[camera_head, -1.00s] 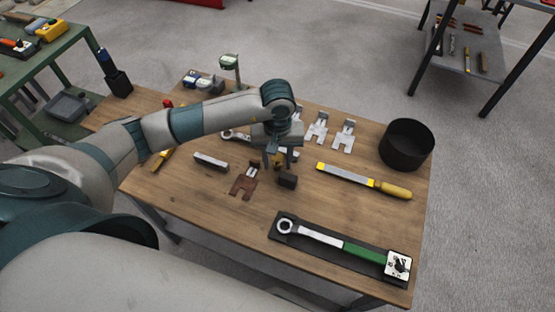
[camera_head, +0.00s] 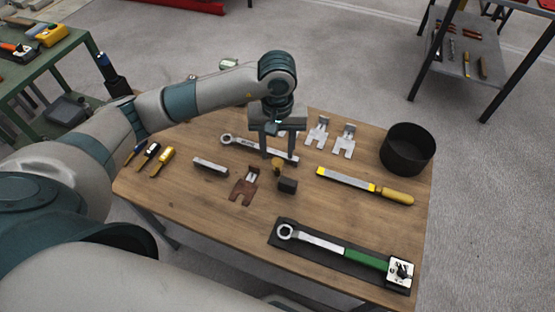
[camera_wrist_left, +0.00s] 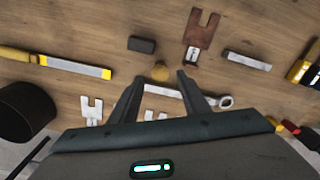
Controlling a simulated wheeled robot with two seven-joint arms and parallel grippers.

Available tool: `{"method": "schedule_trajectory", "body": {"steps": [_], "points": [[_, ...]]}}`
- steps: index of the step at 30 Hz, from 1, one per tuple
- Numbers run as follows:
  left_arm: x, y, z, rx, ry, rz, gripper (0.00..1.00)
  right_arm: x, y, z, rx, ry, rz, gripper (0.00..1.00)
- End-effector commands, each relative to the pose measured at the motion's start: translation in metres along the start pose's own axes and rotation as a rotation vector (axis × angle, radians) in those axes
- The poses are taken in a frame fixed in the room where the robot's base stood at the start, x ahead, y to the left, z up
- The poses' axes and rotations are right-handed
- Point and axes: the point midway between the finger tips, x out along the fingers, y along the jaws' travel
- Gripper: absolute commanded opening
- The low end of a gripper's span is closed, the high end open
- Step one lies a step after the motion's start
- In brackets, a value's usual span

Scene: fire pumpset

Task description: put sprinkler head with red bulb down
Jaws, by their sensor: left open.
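A small brass-coloured piece, apparently the sprinkler head (camera_head: 277,164), stands on the wooden table (camera_head: 340,222) beside a small dark block (camera_head: 287,185). Its red bulb cannot be made out. In the left wrist view the brass piece (camera_wrist_left: 160,72) shows from above as a round shape just beyond the fingertips. My left gripper (camera_head: 278,153) is open and empty above it, fingers pointing down. The fingers (camera_wrist_left: 159,78) are spread to either side of it in the wrist view, apart from it. My right gripper is not in view.
A brown notched plate (camera_head: 243,188) and a grey bar (camera_head: 210,165) lie to the left. A wrench (camera_head: 243,143) lies behind. A yellow-handled file (camera_head: 350,182) and a black round bin (camera_head: 407,149) are to the right. A long green-handled wrench (camera_head: 340,251) lies in front.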

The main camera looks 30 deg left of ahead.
Motion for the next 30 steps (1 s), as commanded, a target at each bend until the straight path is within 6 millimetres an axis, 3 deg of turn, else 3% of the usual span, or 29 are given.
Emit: {"method": "schedule_trajectory", "body": {"steps": [6,10,30], "points": [[-0.032,0.001,-0.001,0.001,0.002,0.002,0.42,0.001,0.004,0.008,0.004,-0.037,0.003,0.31],[-0.041,0.0,0.0,0.0,0.0,0.0,0.42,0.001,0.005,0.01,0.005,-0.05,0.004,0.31],[-0.047,0.0,0.0,0.0,-0.001,0.0,0.45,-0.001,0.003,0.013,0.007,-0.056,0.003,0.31]]}}
